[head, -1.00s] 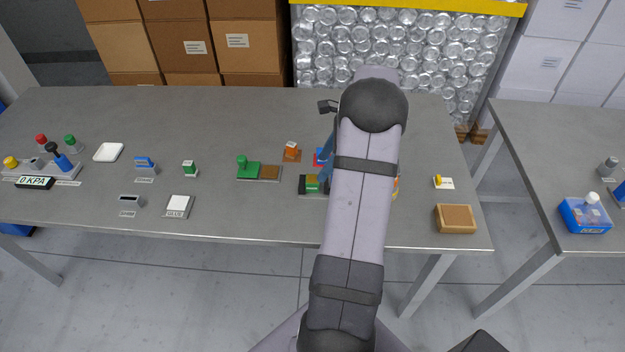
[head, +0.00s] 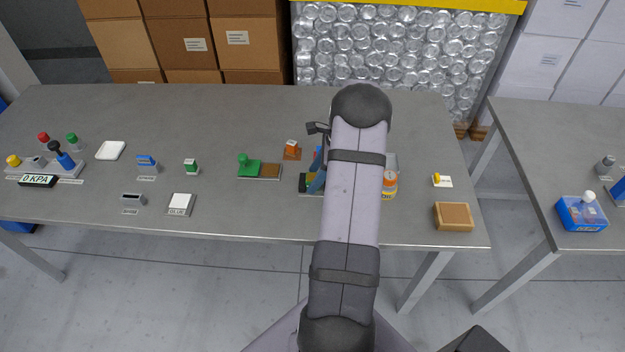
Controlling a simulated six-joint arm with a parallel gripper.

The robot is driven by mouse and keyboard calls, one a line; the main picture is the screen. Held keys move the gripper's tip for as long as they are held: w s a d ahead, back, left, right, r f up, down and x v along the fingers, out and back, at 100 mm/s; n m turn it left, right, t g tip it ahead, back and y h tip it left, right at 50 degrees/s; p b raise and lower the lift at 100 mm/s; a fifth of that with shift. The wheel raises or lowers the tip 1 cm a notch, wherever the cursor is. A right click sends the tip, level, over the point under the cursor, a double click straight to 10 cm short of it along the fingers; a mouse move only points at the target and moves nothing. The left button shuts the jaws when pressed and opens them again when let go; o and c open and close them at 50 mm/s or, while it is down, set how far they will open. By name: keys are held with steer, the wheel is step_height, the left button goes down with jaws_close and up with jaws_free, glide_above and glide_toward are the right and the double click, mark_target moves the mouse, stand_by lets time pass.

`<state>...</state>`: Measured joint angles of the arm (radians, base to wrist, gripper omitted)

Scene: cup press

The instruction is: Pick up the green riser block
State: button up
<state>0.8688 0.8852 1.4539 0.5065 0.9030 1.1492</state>
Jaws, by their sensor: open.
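A green block (head: 302,182) sits on a dark base at the middle of the table, mostly covered by my gripper and arm. My gripper (head: 316,186) shows only as blue finger parts at the left edge of my arm. It is open and low at this green block; whether it touches is hidden. Another small green block with a white top (head: 190,166) stands alone left of centre. A green piece with a knob (head: 248,168) lies beside a brown plate. I cannot tell for certain which green one is the riser.
An orange block (head: 292,149) stands just behind my gripper. An orange-and-white can (head: 390,182) stands right of my arm. The table's back is mostly clear.

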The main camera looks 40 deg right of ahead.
steer(key=c, duration=1.3)
steer(key=shift+o, duration=0.2)
steer(key=shift+r, duration=0.1)
